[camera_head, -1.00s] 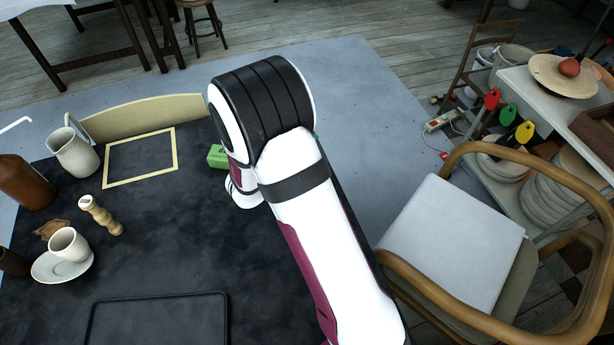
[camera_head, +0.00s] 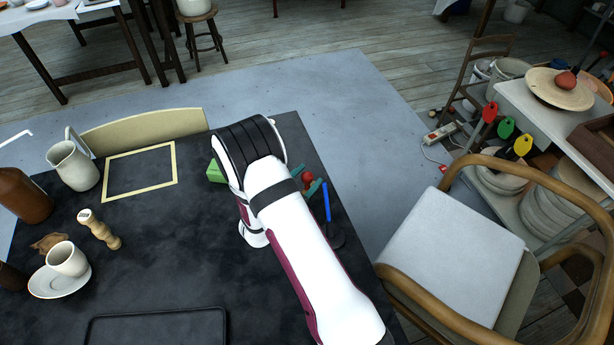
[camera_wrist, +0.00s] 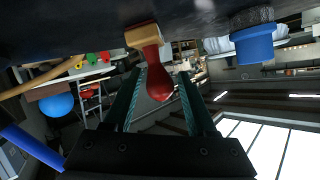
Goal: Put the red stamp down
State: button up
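The red stamp has a rounded red handle (camera_wrist: 157,78) and a pale wooden base (camera_wrist: 142,36). In the wrist view, where the dark tabletop is at the top, its base is against the tabletop. My gripper (camera_wrist: 160,78) has its two teal fingers apart, one on each side of the handle, with visible gaps. In the head view, the red handle top (camera_head: 308,177) shows just right of my arm, beside the teal fingertips (camera_head: 315,188). The rest of the stamp is hidden there.
A green block (camera_head: 215,172) lies left of my wrist. A blue rod (camera_head: 326,200) stands close right of my gripper, near the table's right edge. A blue round object (camera_wrist: 255,45) is near the stamp. A taped frame (camera_head: 140,172), cup, pitcher and black tray (camera_head: 160,312) are further left.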

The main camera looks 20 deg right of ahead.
jog(key=shift+o, duration=0.4)
jog(key=shift+r, duration=0.1)
jog(key=s+a+r+n+g+y, duration=0.1)
jog(key=s+a+r+y, duration=0.4)
jog(key=a, duration=0.4)
jog(key=s+a+r+n+g+y, duration=0.1)
jog(key=s+a+r+n+y, duration=0.15)
jog(key=a+r+y, duration=0.45)
jog(key=s+d+r+n+g, duration=0.1)
jog(key=s+r+g, duration=0.1)
jog(key=s, duration=0.7)
jog(key=s+d+r+n+g, duration=0.2)
jog(key=s+g, duration=0.1)
jog(key=s, duration=0.5)
jog(key=s+d+r+n+g, duration=0.1)
jog(key=s+d+r+g, duration=0.1)
jog(key=s, duration=0.7)
jog(key=shift+s+r+g, duration=0.3)
jog(key=shift+s+g, duration=0.05)
jog(key=shift+g, duration=0.05)
